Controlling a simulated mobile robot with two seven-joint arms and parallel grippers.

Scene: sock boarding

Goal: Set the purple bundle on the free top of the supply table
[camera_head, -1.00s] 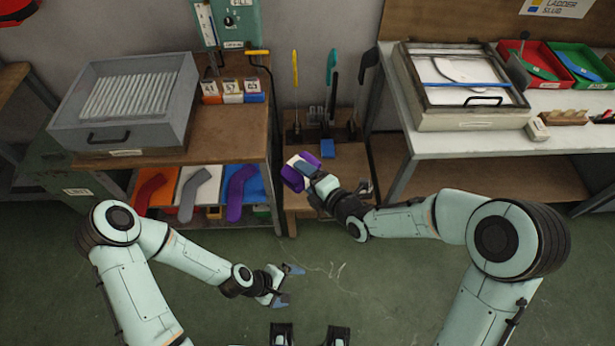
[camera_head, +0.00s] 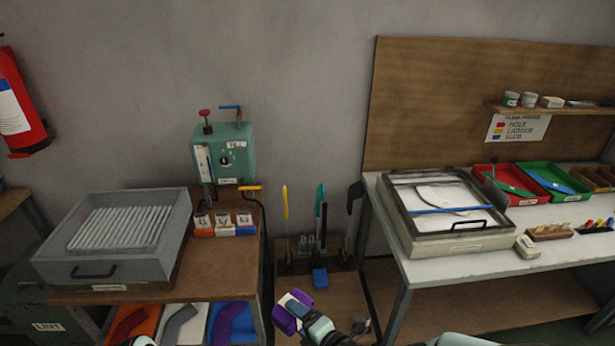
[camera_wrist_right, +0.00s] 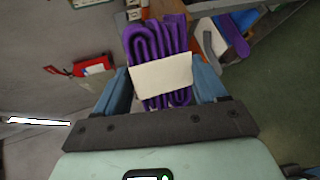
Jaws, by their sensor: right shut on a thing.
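The purple bundle (camera_head: 284,320), folded in layers with a white band, is at the bottom centre of the head view. My right gripper (camera_head: 303,311) is shut on it. In the right wrist view the bundle (camera_wrist_right: 152,38) sits between the two blue fingers of my right gripper (camera_wrist_right: 160,80). A low wooden table (camera_head: 338,292) stands behind the bundle, with bare top at its front. No readable label tells which table is the supply table.
Upright tools and a blue block (camera_head: 320,278) stand on the low table. The left table (camera_head: 190,287) carries a grey tray (camera_head: 110,272) and several small labelled boxes. The right white table (camera_head: 400,262) carries a framed screen (camera_head: 455,243) and bins.

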